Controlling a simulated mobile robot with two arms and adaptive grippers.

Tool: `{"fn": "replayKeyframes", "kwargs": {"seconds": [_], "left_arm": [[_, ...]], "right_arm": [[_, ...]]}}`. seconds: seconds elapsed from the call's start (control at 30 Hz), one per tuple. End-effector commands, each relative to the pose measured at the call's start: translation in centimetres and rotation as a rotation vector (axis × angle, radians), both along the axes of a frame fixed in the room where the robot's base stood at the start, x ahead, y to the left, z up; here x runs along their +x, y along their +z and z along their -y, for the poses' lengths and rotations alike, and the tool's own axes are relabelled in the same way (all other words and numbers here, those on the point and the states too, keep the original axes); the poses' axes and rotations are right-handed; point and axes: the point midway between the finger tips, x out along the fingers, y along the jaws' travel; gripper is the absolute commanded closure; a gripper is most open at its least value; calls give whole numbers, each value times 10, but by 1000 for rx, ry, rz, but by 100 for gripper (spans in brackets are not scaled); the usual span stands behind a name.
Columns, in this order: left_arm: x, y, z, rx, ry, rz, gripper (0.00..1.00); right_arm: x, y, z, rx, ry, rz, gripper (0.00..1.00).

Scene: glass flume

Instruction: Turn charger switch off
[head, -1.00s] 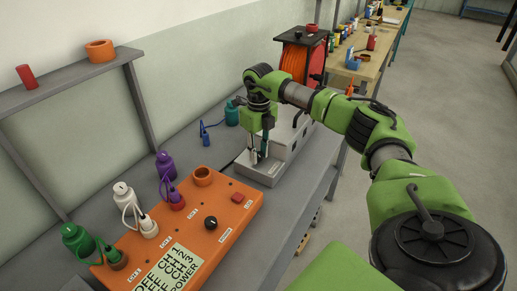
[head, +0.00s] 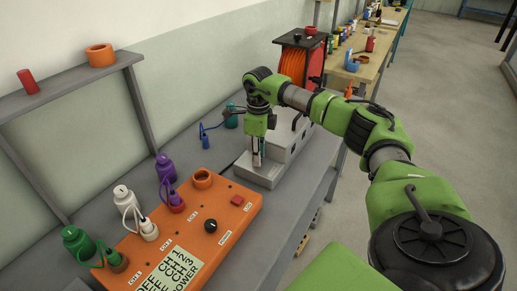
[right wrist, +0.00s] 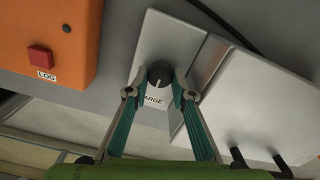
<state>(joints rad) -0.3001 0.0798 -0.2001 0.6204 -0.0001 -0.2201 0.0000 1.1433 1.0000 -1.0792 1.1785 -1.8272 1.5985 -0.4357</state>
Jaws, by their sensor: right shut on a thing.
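The charger (head: 283,150) is a light grey metal box on the grey bench, with a low front plate (head: 256,176). In the right wrist view the charger (right wrist: 232,84) has a round black knob (right wrist: 160,73) with a pale pointer line, beside a label partly reading "ARGE". My right gripper (head: 256,160) points down over the low plate. In the right wrist view its fingertips (right wrist: 160,88) are shut on the knob, one on each side. In the head view the gripper hides the knob. My left gripper is not in view.
An orange control box (head: 190,225) with a black knob and red button stands nearer on the bench. Green, white and purple bottles (head: 166,168) line its wall side. A teal bottle (head: 231,117) and an orange cable reel (head: 299,60) are beyond. A shelf (head: 65,82) runs along the wall.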

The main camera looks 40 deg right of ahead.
Motion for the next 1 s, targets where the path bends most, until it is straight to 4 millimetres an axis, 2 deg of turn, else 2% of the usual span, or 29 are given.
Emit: {"fn": "replayKeyframes", "kwargs": {"seconds": [0.37,0.4,0.47,1.0], "left_arm": [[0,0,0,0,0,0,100],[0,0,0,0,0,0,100],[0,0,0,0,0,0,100],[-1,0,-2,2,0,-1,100]], "right_arm": [[2,2,0,-1,5,6,99],[2,2,0,-1,5,6,72],[2,2,0,-1,5,6,61],[1,4,2,-3,1,4,61]]}}
